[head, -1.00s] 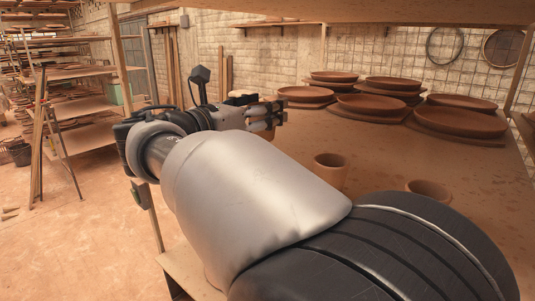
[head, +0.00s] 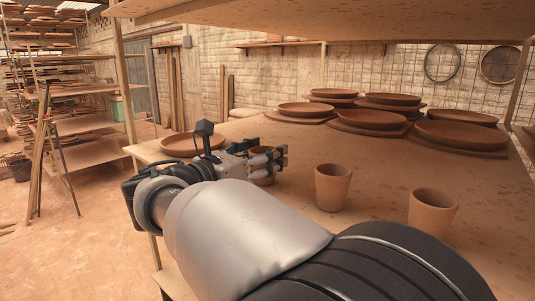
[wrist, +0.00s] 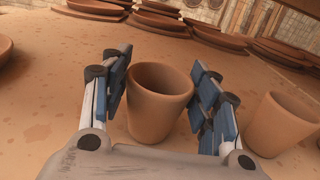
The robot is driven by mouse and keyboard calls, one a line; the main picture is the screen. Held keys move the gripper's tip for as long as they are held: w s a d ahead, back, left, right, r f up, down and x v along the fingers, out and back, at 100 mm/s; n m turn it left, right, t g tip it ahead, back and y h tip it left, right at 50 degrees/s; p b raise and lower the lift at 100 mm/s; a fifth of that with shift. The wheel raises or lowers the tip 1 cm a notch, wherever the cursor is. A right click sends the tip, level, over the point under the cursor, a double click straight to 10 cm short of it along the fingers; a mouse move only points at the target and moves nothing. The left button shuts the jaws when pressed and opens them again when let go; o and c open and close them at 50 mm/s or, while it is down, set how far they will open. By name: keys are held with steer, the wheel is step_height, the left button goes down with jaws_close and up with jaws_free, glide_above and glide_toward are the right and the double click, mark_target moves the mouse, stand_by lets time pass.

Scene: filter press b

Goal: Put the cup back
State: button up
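Three brown clay cups stand upright on the wooden table in a row. The leftmost cup (head: 263,179) is partly hidden behind my gripper (head: 270,160) in the head view. In the wrist view my gripper (wrist: 162,98) is open, with its blue-padded fingers on either side of a cup (wrist: 158,104). A narrow gap shows between the pads and the cup's sides. The middle cup (head: 332,188) stands to the right of my gripper, and a second cup (wrist: 281,124) shows right of the fingers in the wrist view. The rightmost cup (head: 432,214) is nearest in the head view.
Clay plates (head: 461,134) on boards fill the back of the table (head: 385,180). Another plate (head: 190,144) lies at the left edge. A wooden shelf (head: 330,20) hangs overhead. The tabletop right of the cups is mostly clear.

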steer(key=o, duration=0.4)
steer(key=shift+o, duration=0.2)
steer(key=shift+r, duration=0.2)
steer(key=p+v, duration=0.2)
steer(key=v, duration=1)
steer(key=shift+f, duration=0.1)
